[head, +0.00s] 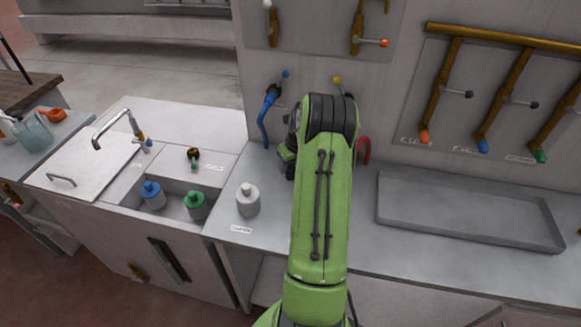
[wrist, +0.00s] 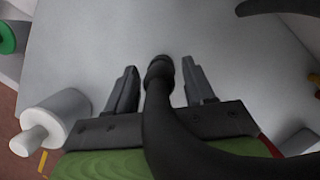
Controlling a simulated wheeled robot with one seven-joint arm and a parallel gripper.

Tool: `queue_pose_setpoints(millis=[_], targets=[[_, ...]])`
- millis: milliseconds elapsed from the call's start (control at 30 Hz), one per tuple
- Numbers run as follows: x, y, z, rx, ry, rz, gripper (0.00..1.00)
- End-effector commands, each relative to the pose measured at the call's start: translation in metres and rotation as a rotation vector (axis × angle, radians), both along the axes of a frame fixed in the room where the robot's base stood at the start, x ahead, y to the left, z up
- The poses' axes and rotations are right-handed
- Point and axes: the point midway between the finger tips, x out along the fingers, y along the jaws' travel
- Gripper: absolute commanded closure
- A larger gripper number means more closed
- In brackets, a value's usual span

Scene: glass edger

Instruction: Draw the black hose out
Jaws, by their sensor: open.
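The black hose (wrist: 168,128) shows in the wrist view. It curves in from the lower right, passes over my gripper's palm and ends in a thicker ribbed end between the two fingers. My gripper (wrist: 162,78) is open, with a finger on each side of the hose end and a visible gap on both sides. I cannot tell whether the hose end lies at the depth of the fingertips. In the head view my green arm hides my gripper and the black hose.
A white bottle (head: 248,199) stands on the counter left of my arm; it also shows in the wrist view (wrist: 58,115). A blue hose (head: 264,120) and a red hose (head: 364,150) hang by the wall panel. A grey tray (head: 470,240) lies right.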

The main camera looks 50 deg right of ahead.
Motion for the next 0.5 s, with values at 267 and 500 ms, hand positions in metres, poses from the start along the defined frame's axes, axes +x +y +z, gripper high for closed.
queue_pose_setpoints(millis=[267,500], targets=[[0.0002,0.0001,-0.0001,0.000,0.000,0.001,0.79],[0.0005,0.0001,0.0002,-0.001,-0.001,0.001,1.00]])
